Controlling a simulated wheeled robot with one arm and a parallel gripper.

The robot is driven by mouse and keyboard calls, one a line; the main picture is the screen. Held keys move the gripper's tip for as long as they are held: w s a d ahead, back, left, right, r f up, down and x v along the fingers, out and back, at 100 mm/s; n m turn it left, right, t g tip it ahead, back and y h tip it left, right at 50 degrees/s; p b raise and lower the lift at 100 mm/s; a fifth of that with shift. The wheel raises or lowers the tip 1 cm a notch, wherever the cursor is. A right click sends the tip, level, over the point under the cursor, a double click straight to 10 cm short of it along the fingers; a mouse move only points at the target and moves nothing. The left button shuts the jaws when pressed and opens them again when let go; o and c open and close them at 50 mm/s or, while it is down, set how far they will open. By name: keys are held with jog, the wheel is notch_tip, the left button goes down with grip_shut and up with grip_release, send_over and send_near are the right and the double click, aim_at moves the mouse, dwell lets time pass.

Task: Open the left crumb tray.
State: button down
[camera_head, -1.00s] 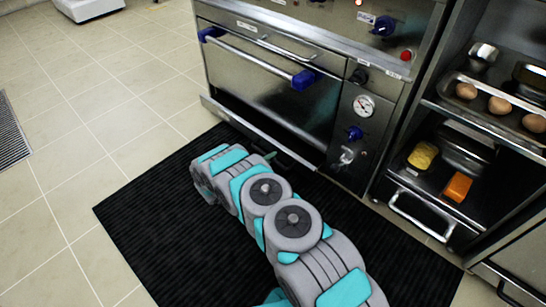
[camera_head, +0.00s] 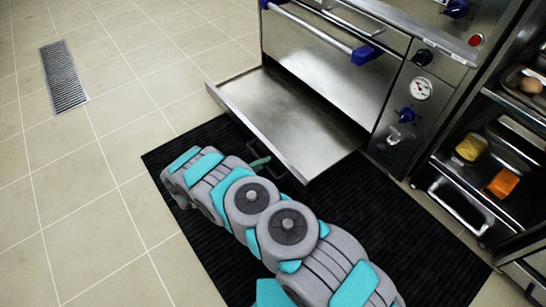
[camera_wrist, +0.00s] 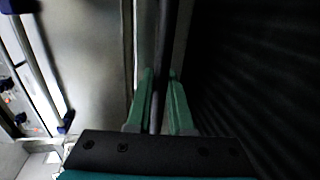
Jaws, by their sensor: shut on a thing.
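The crumb tray (camera_head: 275,112) is a flat steel tray low under the oven. It is pulled well out, and its bare inner surface shows. My gripper (camera_head: 262,163) is at the tray's front edge, low over the black mat; my arm hides part of it. In the wrist view, the green fingers of my gripper (camera_wrist: 161,98) are shut on either side of a dark bar at the tray's front, which looks like its handle (camera_wrist: 159,60). The tray's steel surface (camera_wrist: 85,60) lies to the left of the fingers there.
The oven door (camera_head: 330,60) with its blue-ended handle is shut above the tray. A control panel with a gauge (camera_head: 422,89) is to the right. Open shelves with a yellow and an orange thing (camera_head: 503,183) stand further right. Tiled floor on the left is clear, with a drain grate (camera_head: 63,77).

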jog(key=shift+s+a, duration=0.2)
jog(key=shift+a, duration=0.15)
jog(key=c, duration=0.8)
grip_release()
jog(key=v, duration=0.7)
jog(key=shift+s+a, duration=0.25)
jog(key=shift+a, duration=0.05)
